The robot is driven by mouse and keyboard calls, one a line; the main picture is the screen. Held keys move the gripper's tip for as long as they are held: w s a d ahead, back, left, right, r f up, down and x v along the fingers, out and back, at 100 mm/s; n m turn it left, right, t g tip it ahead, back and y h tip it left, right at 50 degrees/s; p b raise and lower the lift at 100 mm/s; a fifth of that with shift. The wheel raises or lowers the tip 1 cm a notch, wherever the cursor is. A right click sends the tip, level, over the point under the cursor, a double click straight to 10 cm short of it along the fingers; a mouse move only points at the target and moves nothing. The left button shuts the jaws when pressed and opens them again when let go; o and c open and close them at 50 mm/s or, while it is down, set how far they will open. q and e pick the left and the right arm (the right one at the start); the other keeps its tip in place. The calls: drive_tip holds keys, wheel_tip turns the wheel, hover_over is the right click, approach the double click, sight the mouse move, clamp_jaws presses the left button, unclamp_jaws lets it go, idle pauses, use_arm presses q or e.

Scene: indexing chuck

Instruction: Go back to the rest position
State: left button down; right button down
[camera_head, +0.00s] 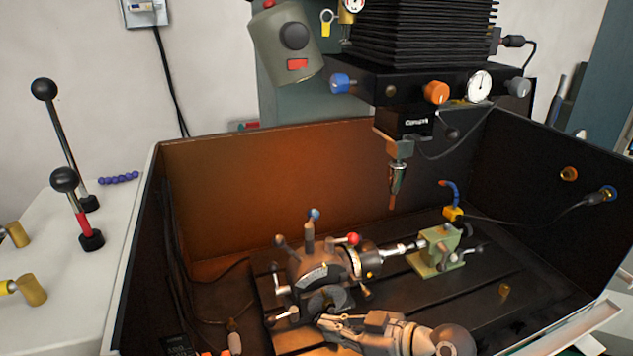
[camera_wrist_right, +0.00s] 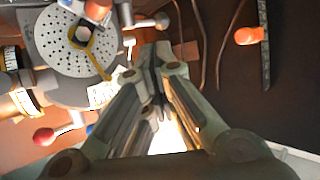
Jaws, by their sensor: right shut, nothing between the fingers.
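My right gripper (camera_head: 330,322) is low in the front middle of the head view, in front of the indexing chuck (camera_head: 318,272). In the right wrist view the same gripper (camera_wrist_right: 152,55) has its fingers together, with nothing between them. The chuck's round plate with rings of holes (camera_wrist_right: 75,45) shows at the upper left of that view, beside the fingertips. I cannot tell whether the fingers touch a crank or knob there. My left gripper is not in view.
The chuck sits on a slotted table (camera_head: 480,290) inside a walled enclosure (camera_head: 300,180). A green tailstock (camera_head: 437,250) stands to its right, and a spindle with a tool (camera_head: 397,175) hangs above. Black-knobbed levers (camera_head: 60,120) stand at left. Cables lie left of the chuck.

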drive_tip(key=s+d+f+m+g+h, duration=0.1)
drive_tip(key=s+d+f+m+h, duration=0.25)
drive_tip(key=s+f, duration=0.55)
drive_tip(key=s+d+f+m+g+h, duration=0.2)
drive_tip(key=s+d+m+h, duration=0.55)
drive_tip(key=s+d, duration=0.65)
drive_tip(key=s+a+f+n+g, duration=0.1)
drive_tip(key=s+f, duration=0.1)
drive_tip(key=f, duration=1.2)
drive_tip(key=s+a+f+g, duration=0.1)
drive_tip(key=f, duration=1.2)
use_arm(q)
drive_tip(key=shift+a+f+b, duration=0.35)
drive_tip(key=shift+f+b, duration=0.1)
drive_tip(key=shift+b, duration=0.05)
use_arm(e)
drive_tip(key=s+d+f, duration=0.3)
drive_tip(key=s+f, duration=1.3)
drive_tip(key=shift+s+n+g, duration=0.25)
drive_tip(key=shift+n+g, duration=0.05)
drive_tip(key=shift+g, duration=0.1)
